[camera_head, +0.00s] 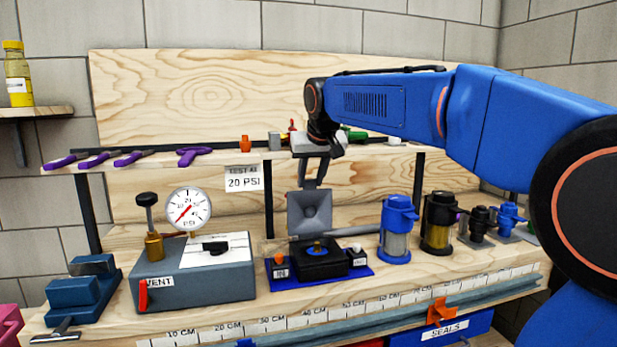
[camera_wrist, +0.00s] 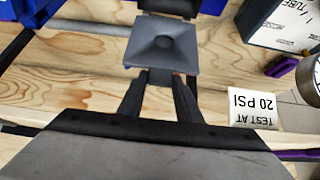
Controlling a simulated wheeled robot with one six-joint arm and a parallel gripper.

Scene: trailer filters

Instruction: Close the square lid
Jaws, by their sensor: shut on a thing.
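The square lid (camera_head: 310,212) is a grey plate with a raised middle. It stands open and nearly upright above the back of a black square housing (camera_head: 320,259) on a blue base. My gripper (camera_head: 314,184) comes down from above and is shut on the lid's upper edge. In the wrist view the lid (camera_wrist: 161,42) lies at the tips of my gripper (camera_wrist: 160,78), with the fingers on its near edge. The housing's open top shows a small yellow and blue part inside. In the wrist view the housing (camera_wrist: 172,6) is mostly cut off by the top edge.
A grey test box (camera_head: 205,268) with a gauge (camera_head: 188,208) stands left of the housing. Blue (camera_head: 397,228) and black (camera_head: 439,222) filter canisters stand to the right. A shelf with purple tools (camera_head: 130,158) runs behind, with a "TEST AT 20 PSI" sign (camera_head: 244,179).

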